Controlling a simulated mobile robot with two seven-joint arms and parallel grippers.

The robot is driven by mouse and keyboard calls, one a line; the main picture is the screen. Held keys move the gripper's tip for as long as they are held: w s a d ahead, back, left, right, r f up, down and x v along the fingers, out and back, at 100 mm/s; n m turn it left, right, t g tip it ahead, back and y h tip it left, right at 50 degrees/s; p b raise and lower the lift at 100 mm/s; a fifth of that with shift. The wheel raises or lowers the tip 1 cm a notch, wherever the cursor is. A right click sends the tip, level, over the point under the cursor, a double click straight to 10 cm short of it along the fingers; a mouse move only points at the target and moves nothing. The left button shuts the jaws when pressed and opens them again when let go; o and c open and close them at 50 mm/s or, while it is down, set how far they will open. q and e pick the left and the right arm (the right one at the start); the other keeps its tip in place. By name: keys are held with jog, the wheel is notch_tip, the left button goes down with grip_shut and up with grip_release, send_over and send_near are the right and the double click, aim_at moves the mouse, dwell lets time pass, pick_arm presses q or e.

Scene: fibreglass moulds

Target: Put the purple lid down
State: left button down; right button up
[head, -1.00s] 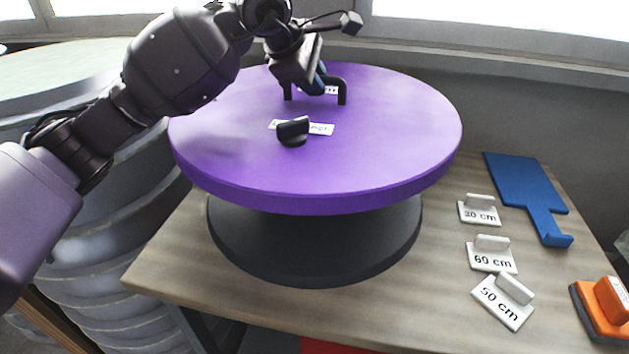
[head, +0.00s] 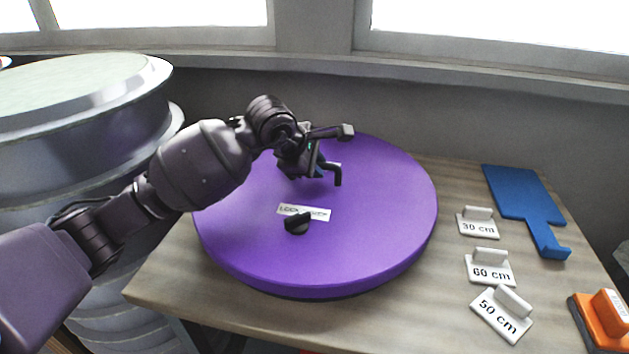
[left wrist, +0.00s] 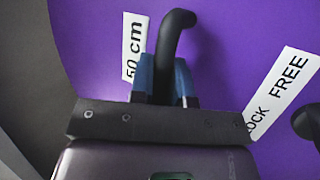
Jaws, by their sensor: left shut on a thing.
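The purple lid (head: 370,220) is a wide round disc low over the wooden table, looking about level. A thin dark band shows under its front edge; I cannot tell whether the lid rests or hangs just clear. My left gripper (head: 318,170) is shut on the lid's black bar handle (head: 337,174), behind the lid's middle. In the left wrist view, the blue fingertips (left wrist: 163,80) stand on both sides of the handle (left wrist: 172,35). A black knob (head: 297,223) and a white label (head: 303,212) are in front of the handle. My right gripper is not in view.
On the table (head: 420,300) to the right are white tags marked 30 cm (head: 478,226), 60 cm (head: 490,270) and 50 cm (head: 497,318), a blue tool (head: 522,195) and an orange block (head: 603,318). Stacked grey moulds (head: 80,130) stand close on the left.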

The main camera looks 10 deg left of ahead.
aim_at(314, 181)
pick_arm(q)
jog(key=shift+f, duration=2)
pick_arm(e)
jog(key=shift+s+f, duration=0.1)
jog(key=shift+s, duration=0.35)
pick_arm(q)
jog(key=c, duration=1.2)
grip_release()
jog(key=shift+f, duration=0.1)
jog(key=shift+o, duration=0.5)
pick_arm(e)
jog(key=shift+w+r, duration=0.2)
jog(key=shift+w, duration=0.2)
